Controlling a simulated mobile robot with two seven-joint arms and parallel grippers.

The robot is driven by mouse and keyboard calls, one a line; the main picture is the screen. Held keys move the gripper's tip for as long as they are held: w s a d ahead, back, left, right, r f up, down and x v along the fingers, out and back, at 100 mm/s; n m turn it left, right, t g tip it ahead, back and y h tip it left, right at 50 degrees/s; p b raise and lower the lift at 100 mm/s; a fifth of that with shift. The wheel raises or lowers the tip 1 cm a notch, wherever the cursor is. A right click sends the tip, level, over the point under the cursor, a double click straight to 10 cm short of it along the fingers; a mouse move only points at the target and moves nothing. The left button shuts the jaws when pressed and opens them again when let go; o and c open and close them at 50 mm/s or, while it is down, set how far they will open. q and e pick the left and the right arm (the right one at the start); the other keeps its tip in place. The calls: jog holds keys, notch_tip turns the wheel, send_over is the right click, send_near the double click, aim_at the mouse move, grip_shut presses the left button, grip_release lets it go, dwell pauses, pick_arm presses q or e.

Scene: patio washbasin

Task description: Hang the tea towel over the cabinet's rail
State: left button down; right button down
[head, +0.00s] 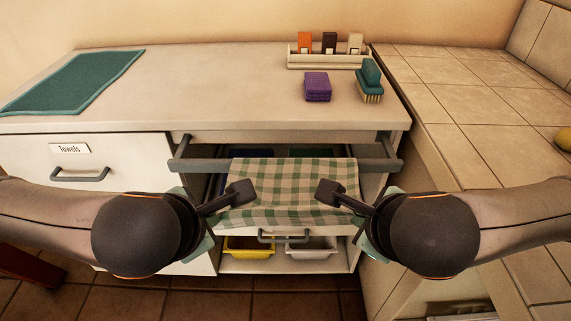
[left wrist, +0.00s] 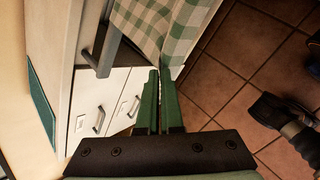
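The green-and-cream checked tea towel (head: 300,176) lies over the grey rail (head: 212,165) on the front of the cabinet. Its front part slopes out towards me and drops below a crease; what hangs behind the rail is hidden. My left gripper (head: 243,193) is at the towel's left side, its fingers close together. In the left wrist view the towel (left wrist: 160,25) runs down to these fingertips (left wrist: 160,72), and the rail's end (left wrist: 104,55) shows beside it. My right gripper (head: 327,193) is at the towel's right side in a matching pose, its pinch partly hidden.
A "Towels" drawer (head: 125,155) is at left. Below the towel are a handle (head: 285,238), a yellow bin (head: 248,246) and a white bin (head: 310,250). The countertop holds a green mat (head: 75,82), purple sponge (head: 317,86), brush (head: 369,82) and rack (head: 327,61). A tiled counter (head: 460,110) bounds the right.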

pick_arm(q)
jog(key=shift+a, duration=0.1)
pick_arm(e)
jog(key=shift+d, duration=0.1)
pick_arm(q)
jog(key=c, duration=0.8)
grip_release()
pick_arm(e)
jog(key=c, duration=0.8)
grip_release()
